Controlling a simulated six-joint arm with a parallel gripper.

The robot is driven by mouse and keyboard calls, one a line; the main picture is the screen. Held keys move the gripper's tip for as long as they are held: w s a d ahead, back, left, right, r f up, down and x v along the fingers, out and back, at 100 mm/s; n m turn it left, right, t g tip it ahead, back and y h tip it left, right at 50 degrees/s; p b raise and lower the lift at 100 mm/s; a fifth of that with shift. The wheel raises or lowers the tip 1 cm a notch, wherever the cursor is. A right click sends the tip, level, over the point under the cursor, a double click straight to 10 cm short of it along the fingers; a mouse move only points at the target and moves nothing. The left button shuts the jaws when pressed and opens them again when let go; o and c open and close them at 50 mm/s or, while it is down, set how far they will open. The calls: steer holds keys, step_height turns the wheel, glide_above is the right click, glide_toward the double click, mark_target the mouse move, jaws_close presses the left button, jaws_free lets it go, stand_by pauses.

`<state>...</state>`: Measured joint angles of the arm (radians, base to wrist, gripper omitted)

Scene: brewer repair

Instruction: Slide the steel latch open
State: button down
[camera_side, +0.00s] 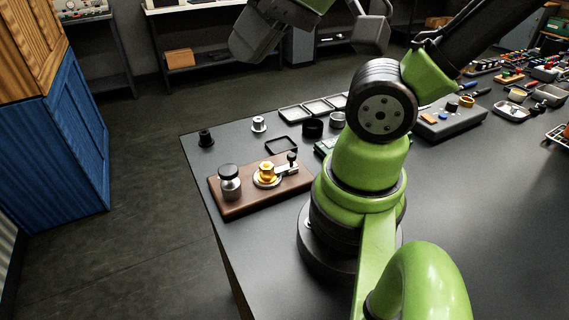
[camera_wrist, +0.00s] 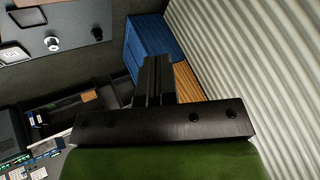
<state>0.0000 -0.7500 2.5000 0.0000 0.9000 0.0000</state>
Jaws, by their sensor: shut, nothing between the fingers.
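The steel latch (camera_side: 288,168) is a small steel piece with an upright black knob. It sits at the right end of a brown wooden board (camera_side: 240,204) on the dark table. A brass fitting (camera_side: 267,172) on a pale round base stands just left of it. Whether the latch is open or closed is too small to tell. In the wrist view my gripper (camera_wrist: 155,64) is shut and empty, its dark fingers together. It is away from the board and touches nothing. The latch is not in the wrist view.
A steel cylinder with a dark top (camera_side: 229,182) stands at the board's left end. Small black (camera_side: 205,138) and white (camera_side: 258,124) parts and an empty dark tray (camera_side: 282,145) lie behind. My arm's base stands close to the board's right. A blue cabinet (camera_side: 62,150) stands left, off the table.

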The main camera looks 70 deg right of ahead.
steer(key=c, duration=1.3)
jaws_free()
steer(key=shift+w+d, duration=0.1)
steer(key=shift+w, duration=0.05)
steer(key=shift+o, duration=1.4)
steer(key=w+d+f+n+g+h, duration=0.1)
steer(key=w+d+f+g+h, duration=0.1)
steer(key=w+d+f+g, duration=0.2)
steer(key=d+f+g, duration=0.2)
steer(key=d, duration=0.1)
steer(key=shift+w+d+f+n, duration=0.2)
steer(key=shift+w+f+n, duration=0.1)
steer(key=shift+w, duration=0.1)
steer(key=n+g, duration=0.2)
steer(key=g, duration=0.4)
glide_toward(291, 155)
steer(key=x, duration=0.9)
steer(key=shift+w, duration=0.1)
steer(key=shift+c, duration=0.2)
steer(key=shift+r, duration=0.1)
jaws_close()
